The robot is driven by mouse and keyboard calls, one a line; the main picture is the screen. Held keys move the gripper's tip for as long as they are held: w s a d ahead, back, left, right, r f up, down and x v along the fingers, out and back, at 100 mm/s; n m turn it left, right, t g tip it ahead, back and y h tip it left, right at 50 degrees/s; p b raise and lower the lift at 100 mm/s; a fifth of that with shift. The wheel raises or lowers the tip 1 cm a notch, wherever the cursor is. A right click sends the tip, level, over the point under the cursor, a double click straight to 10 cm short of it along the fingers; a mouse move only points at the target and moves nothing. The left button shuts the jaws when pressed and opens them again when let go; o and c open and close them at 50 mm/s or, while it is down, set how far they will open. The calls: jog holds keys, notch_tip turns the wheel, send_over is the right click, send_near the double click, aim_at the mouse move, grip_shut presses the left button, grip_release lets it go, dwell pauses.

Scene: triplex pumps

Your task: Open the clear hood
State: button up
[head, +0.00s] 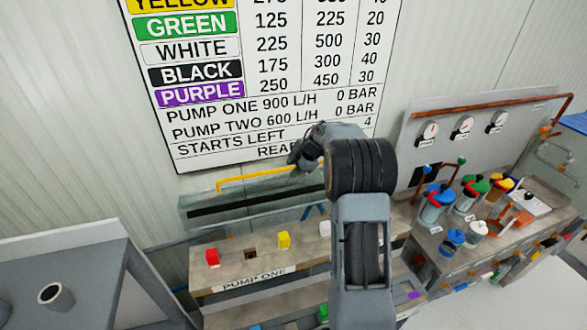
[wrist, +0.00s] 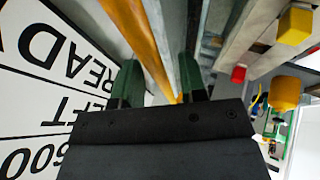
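The clear hood (head: 230,214) is a see-through panel behind the pump one bench. It appears lowered, with a dark band across it. A yellow handle bar (head: 250,178) runs along its top edge. My gripper (head: 298,164) is at the right end of this bar, in front of the wall sign; my arm hides part of the hood's right side. In the wrist view, my gripper (wrist: 161,85) has its two dark green fingers apart. The yellow bar (wrist: 143,40) runs into the gap between them. I cannot tell whether either finger touches it.
The pump one bench (head: 220,277) carries red, yellow and white blocks. A second bench with gauges (head: 463,126), copper pipes and coloured canisters (head: 470,192) stands right. The wall sign (head: 250,90) is close behind my gripper.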

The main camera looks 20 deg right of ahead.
jog(key=b+v, duration=0.1)
jog(key=v, duration=1.2)
